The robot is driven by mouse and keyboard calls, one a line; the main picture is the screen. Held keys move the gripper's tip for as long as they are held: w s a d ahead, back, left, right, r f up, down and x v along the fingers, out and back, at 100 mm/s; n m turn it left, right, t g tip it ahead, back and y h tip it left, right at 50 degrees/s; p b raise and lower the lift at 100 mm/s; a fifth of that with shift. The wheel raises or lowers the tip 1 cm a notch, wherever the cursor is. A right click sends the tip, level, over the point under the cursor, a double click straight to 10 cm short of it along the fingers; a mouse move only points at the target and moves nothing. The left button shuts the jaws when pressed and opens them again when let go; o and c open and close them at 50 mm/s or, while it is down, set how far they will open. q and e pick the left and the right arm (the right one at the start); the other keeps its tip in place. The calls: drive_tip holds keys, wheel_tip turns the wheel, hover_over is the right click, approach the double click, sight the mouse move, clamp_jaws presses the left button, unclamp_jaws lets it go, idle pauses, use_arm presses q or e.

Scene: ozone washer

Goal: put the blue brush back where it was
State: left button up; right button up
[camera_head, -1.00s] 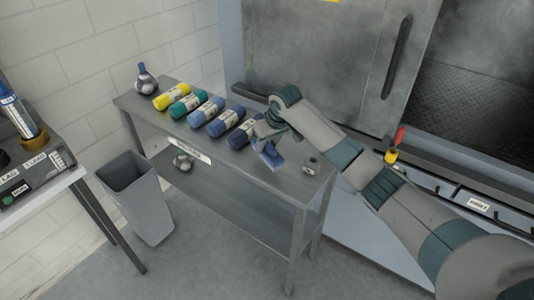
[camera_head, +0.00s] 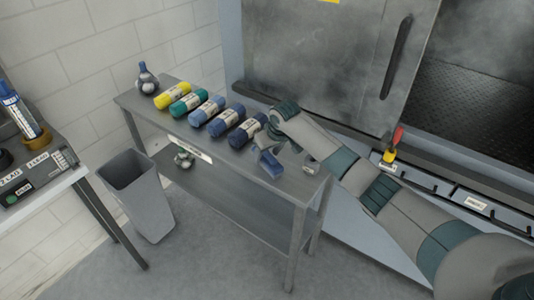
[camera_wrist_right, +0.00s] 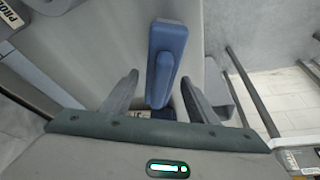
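The blue brush (camera_head: 270,164) is at the front edge of the grey metal table (camera_head: 225,175), at its right part. In the right wrist view the brush (camera_wrist_right: 166,62) is upright in the picture, between and beyond the two fingers. My right gripper (camera_head: 264,148) is at the brush. In the right wrist view its fingers (camera_wrist_right: 160,88) are apart, with a visible gap on each side of the brush. I cannot tell whether the brush rests fully on the table. My left gripper is not in view.
Several coloured rolls (camera_head: 205,108) lie in a row behind the brush. A grey bin (camera_head: 137,195) stands left of the table. A red-and-yellow-handled tool (camera_head: 392,148) is at the washer's front edge.

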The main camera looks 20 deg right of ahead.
drive_tip(key=shift+v, duration=0.8)
drive_tip(key=b+v, duration=0.3)
drive_tip(key=v, duration=0.7)
drive_tip(key=shift+r, duration=0.4)
drive_tip(key=shift+s+f, duration=0.1)
